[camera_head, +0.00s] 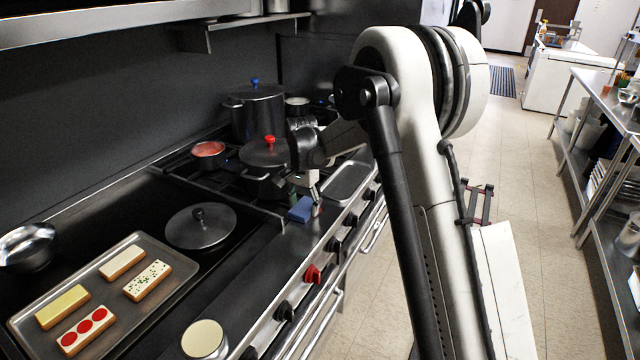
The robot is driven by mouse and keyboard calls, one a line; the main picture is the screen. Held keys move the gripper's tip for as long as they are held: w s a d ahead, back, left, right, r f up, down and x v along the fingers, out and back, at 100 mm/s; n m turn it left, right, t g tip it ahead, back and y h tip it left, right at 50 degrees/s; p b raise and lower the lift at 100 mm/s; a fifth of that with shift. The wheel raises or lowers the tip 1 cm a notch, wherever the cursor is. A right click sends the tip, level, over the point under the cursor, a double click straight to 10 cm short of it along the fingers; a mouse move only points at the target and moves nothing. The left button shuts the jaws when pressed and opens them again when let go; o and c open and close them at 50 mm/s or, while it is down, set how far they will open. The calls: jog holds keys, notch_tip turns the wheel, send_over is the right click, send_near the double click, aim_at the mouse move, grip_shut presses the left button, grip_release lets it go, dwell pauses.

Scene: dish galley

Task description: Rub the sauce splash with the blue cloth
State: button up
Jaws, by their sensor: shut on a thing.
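The blue cloth (300,210) is a small folded blue block at the front edge of the stove top, left of a shallow metal tray. A small reddish patch (319,210) shows right beside the cloth and may be part of the sauce splash. The rest of the splash is not visible, perhaps hidden under the cloth or gripper.
Behind stand a tall pot (257,112) with a blue-knobbed lid and a red-knobbed lidded pan (266,152). An empty tray (347,183) lies right of the cloth. A loose lid (201,228) and a tray of decorated bars (25,322) lie left. Control knobs (313,274) line the front.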

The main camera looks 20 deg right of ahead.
jog(key=shift+s+r+p, duration=0.1)
jog(key=shift+r+p, duration=1.3)
jog(key=shift+r, duration=2.65)
